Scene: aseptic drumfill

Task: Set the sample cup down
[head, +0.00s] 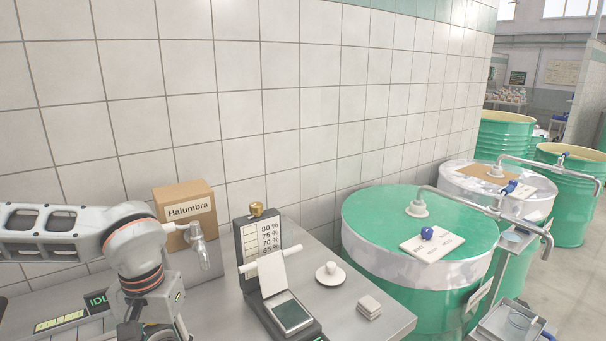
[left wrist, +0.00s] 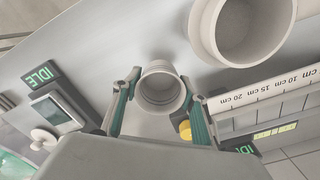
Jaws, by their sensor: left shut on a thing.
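The sample cup (left wrist: 147,98), a grey round cup seen from above into its open mouth, is between the fingers of my left gripper (left wrist: 161,82) in the left wrist view. The two fingers press it from both sides, over the grey metal bench (left wrist: 95,52). I cannot tell whether its base touches the bench. In the head view my left arm comes in from the left and its gripper is mostly cut off by the bottom edge. The held cup is not visible there. My right gripper is in neither view.
A device with a percent scale (head: 262,243) stands on the bench, with a white piece on a saucer (head: 329,277) and small stacked pads (head: 369,305) to its right. A Halumbra box (head: 180,205) is behind the arm. Green drums (head: 425,215) stand right. A large grey ring (left wrist: 203,30) is near the cup.

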